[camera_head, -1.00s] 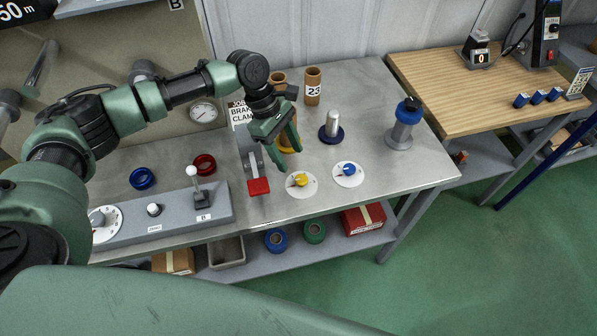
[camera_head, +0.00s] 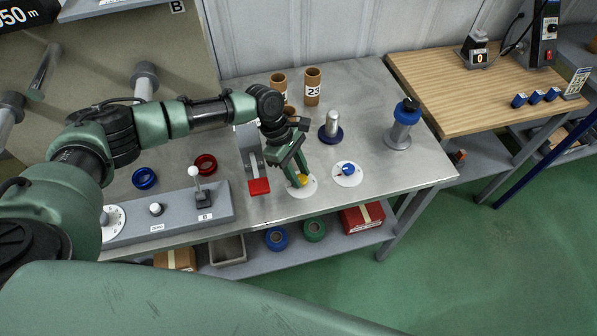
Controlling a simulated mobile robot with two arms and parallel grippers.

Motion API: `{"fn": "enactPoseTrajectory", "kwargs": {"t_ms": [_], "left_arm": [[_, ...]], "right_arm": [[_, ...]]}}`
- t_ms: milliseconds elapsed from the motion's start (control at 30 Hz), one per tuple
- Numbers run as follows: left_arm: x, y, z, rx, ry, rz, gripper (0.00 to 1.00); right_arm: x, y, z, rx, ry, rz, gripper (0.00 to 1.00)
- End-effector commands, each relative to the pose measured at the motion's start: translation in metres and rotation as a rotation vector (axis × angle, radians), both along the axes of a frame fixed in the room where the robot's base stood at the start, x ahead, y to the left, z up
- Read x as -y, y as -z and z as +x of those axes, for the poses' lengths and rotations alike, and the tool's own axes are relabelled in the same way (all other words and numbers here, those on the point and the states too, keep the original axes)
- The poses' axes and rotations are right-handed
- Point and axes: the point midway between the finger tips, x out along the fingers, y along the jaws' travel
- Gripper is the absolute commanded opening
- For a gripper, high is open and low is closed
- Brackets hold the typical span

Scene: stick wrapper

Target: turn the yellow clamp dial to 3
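The yellow clamp dial (camera_head: 303,181) sits on a round white plate on the metal bench, near its front edge. My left gripper (camera_head: 298,181) points down at the dial, with its green fingertips at the knob. The fingers and wrist hide much of the knob and part of the plate, so the dial's setting and numbers cannot be read. I cannot tell whether the fingers touch the knob or are closed on it. My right gripper is not in view.
A blue dial (camera_head: 347,169) sits just right of the yellow one. A red-ended lever (camera_head: 259,186) stands close on the left. A metal post on a blue base (camera_head: 331,128) and cardboard tubes (camera_head: 312,87) stand behind. The bench's right front is clear.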

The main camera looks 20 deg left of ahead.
Motion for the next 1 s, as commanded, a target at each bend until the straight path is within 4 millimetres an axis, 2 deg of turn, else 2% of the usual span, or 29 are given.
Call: {"fn": "enactPoseTrajectory", "kwargs": {"t_ms": [33,67,100,367,567,1000], "left_arm": [[-0.0001,-0.0001,0.0001,0.001,0.000,0.000,0.12],[-0.0001,-0.0001,0.0001,0.001,0.000,0.000,0.04],[-0.0001,-0.0001,0.0001,0.001,0.000,0.000,0.00],[0.0001,-0.0003,0.0006,0.000,0.019,0.000,0.00],[0.0006,-0.0001,0.0008,-0.001,0.104,-0.001,0.00],[0.0031,0.0000,0.0040,-0.002,0.488,-0.003,0.00]], "right_arm": [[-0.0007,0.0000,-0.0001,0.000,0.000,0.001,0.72],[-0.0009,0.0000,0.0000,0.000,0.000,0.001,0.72],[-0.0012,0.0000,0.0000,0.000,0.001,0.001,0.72],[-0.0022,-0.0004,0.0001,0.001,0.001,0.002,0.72],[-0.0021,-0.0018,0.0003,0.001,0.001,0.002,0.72],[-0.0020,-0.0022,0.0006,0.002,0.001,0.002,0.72]]}}
